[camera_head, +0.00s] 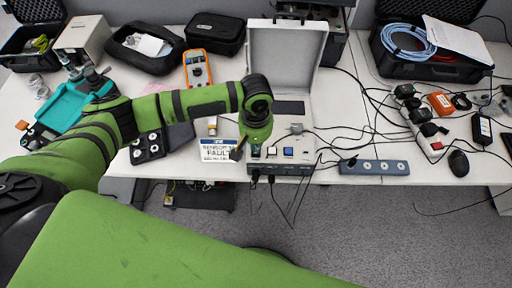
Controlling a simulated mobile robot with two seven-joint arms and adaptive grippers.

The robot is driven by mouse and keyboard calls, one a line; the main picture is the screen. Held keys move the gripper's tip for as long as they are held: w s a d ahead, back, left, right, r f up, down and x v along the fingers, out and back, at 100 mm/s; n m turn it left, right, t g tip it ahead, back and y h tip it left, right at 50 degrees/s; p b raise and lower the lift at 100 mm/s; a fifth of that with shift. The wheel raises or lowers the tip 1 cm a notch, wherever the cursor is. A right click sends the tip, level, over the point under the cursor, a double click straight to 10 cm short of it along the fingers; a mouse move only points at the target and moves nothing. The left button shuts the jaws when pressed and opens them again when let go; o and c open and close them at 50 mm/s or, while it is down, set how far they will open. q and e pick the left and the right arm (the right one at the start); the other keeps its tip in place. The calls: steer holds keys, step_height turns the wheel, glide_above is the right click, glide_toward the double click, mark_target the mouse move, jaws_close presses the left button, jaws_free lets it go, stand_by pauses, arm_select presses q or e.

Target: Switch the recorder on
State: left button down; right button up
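A grey device with a raised lid (286,58) stands at the middle of the table and looks like the recorder. Its front panel (302,150) carries a blue square button (287,152) and a smaller pale switch (272,151) to the left of it. My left arm reaches in from the left, and its wrist hangs over the device's left side. My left gripper (238,152) is a small dark shape pointing down at the device's left front corner. Its fingers are too small to tell open from shut, and contact is unclear. The wrist hides part of the device. My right gripper is out of view.
A white sign reading "FAULT" (218,150) is left of the device. An orange multimeter (197,70) lies behind it. Cables run right toward a blue-grey socket strip (375,167). A black mouse (458,163) lies at the right. The table's front edge is close.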

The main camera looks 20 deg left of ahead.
arm_select(q)
steer(key=shift+f+b, duration=0.35)
steer(key=shift+f, duration=0.85)
stand_by(0.4)
steer(key=shift+s, duration=0.1)
steer(key=shift+r+p, duration=0.95)
steer(key=shift+p, duration=0.25)
step_height(320, 180, up, 5)
steer(key=p, duration=0.6)
steer(key=shift+r+p, duration=0.15)
steer(key=shift+p, duration=0.2)
